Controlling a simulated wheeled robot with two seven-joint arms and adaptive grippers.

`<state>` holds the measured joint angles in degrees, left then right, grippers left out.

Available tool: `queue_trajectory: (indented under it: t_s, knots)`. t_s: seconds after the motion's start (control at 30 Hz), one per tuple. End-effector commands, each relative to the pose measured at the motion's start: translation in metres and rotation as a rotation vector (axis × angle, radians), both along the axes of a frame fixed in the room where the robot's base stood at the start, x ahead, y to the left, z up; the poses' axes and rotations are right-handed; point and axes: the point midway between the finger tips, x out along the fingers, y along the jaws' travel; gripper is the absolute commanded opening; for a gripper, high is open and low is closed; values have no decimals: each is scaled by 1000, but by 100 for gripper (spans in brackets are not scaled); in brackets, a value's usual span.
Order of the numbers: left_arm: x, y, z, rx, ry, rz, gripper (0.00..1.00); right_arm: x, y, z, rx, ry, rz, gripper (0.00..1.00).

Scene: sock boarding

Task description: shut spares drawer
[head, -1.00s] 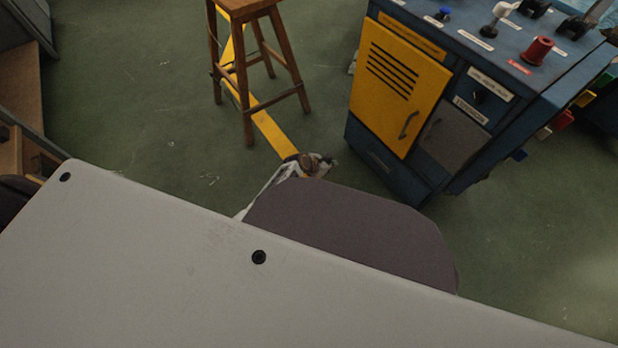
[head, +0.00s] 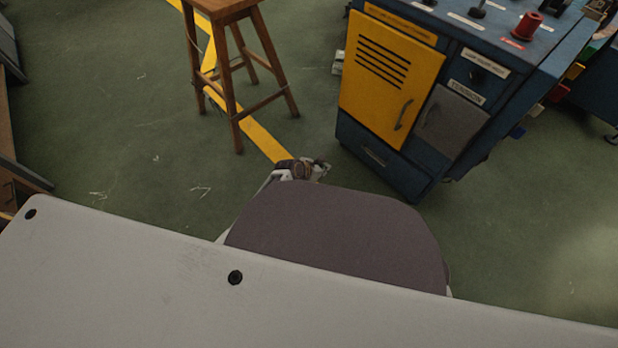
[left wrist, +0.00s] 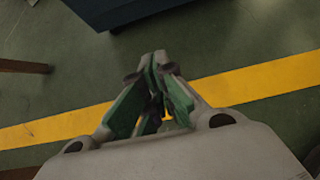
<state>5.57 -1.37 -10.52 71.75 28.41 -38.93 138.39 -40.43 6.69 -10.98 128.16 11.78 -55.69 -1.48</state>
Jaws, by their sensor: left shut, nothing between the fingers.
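A blue cabinet (head: 465,45) stands at the upper right in the head view. Low on its front, under a yellow door (head: 388,75), is a drawer front (head: 376,158) with a recessed handle. It looks about flush, but I cannot tell for sure whether it is fully shut, and no label on it is readable. My left gripper (head: 322,168) is just left of the cabinet's lower front corner, apart from it in the picture. In the left wrist view the left gripper (left wrist: 158,62) is shut and empty, with the dark cabinet base (left wrist: 118,12) beyond it. My right gripper is out of view.
A wooden stool (head: 232,75) stands left of the cabinet, beside a yellow floor line (head: 262,141). A grey door (head: 450,124) is right of the yellow door. A red spool (head: 528,25) sits on the cabinet top. Green floor is open between stool and cabinet.

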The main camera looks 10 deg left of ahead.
Motion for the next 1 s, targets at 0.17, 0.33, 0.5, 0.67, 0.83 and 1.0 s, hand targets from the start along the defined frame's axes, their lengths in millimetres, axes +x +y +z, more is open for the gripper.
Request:
queue_trajectory:
  t_s: [0.17,0.33,0.5,0.67,0.83,1.0]
  knots:
    - [-9,7,1,-1,3,1,0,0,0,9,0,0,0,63]
    - [-20,14,1,0,4,1,0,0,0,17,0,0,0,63]
    - [-31,22,1,-1,3,1,0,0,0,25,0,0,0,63]
    - [-38,28,8,-1,2,0,0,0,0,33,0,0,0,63]
    - [-44,32,15,-1,0,1,0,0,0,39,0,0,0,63]
    - [-47,34,18,0,1,1,0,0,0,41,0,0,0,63]
